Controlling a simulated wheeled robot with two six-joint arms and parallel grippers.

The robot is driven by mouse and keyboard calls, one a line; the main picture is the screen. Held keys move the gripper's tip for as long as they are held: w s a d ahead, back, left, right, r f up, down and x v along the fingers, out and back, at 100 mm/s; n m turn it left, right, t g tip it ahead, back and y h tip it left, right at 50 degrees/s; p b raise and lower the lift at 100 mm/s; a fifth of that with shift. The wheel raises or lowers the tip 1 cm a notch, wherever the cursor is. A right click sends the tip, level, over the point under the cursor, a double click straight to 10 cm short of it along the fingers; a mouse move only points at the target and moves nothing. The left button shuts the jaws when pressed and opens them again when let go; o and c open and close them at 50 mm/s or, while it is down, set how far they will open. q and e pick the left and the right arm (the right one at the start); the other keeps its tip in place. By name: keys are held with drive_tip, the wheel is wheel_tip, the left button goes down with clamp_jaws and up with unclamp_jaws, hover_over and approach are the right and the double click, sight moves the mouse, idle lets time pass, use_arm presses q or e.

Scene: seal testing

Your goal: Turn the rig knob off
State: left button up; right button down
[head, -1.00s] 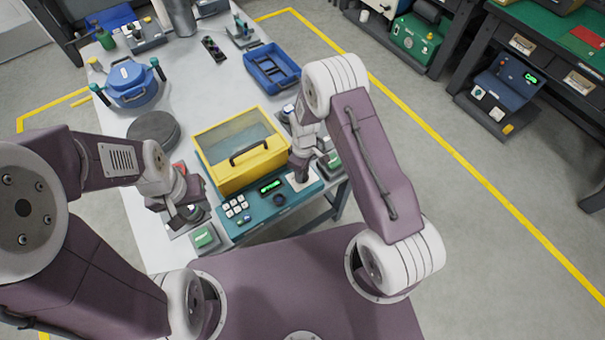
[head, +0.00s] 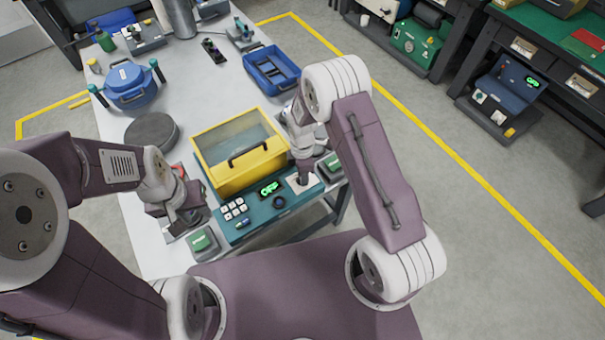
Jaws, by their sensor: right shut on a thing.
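The test rig has a yellow lidded box (head: 218,178) with a clear top and a teal control panel (head: 250,225) along its front. The panel carries white buttons, a lit green display (head: 269,188), a dark round dial (head: 279,202) and a pale plate (head: 296,187) at its right end. My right gripper (head: 304,179) points down at this plate and is shut on the rig knob there, which its fingers mostly hide. My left gripper (head: 189,216) hangs left of the panel, apart from the knob; its finger opening is unclear.
A green-topped box (head: 203,242) sits just left of the panel, and another (head: 331,165) is right of my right gripper. A dark round disc (head: 152,131), a blue pot (head: 129,86) and a blue tray (head: 270,71) stand further back on the white table (head: 200,75).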

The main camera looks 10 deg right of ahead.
drive_tip(key=shift+w+r, duration=0.1)
drive_tip(key=shift+w, duration=0.05)
idle(0.3)
drive_tip(key=c, duration=1)
unclamp_jaws()
wheel_tip(320, 180, up, 9)
drive_tip(key=b, duration=0.1)
drive_tip(key=shift+w, duration=0.1)
